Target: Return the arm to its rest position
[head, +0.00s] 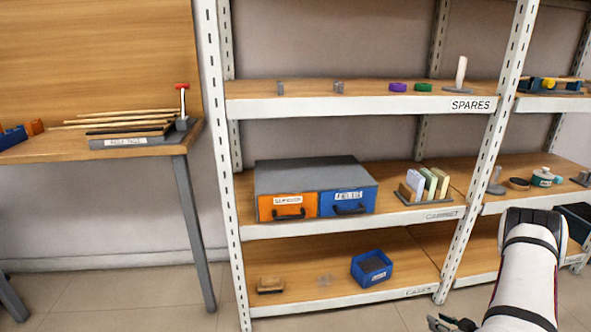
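My white arm (523,285) with dark bands is bent at the right of the head view, in front of the shelving. Its dark elbow joint is raised to about the height of the middle shelf. Part of my gripper (447,323) shows at the bottom edge, left of the forearm, over the floor. The frame cuts off most of it. I cannot see whether its fingers are open or shut, and no held object shows.
A metal shelf unit (340,105) stands close behind the arm. Its middle shelf holds a cabinet with orange (288,205) and blue (347,203) drawers. A blue bin (371,268) sits below. A workbench (95,148) stands left. Tiled floor (130,290) lies clear at lower left.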

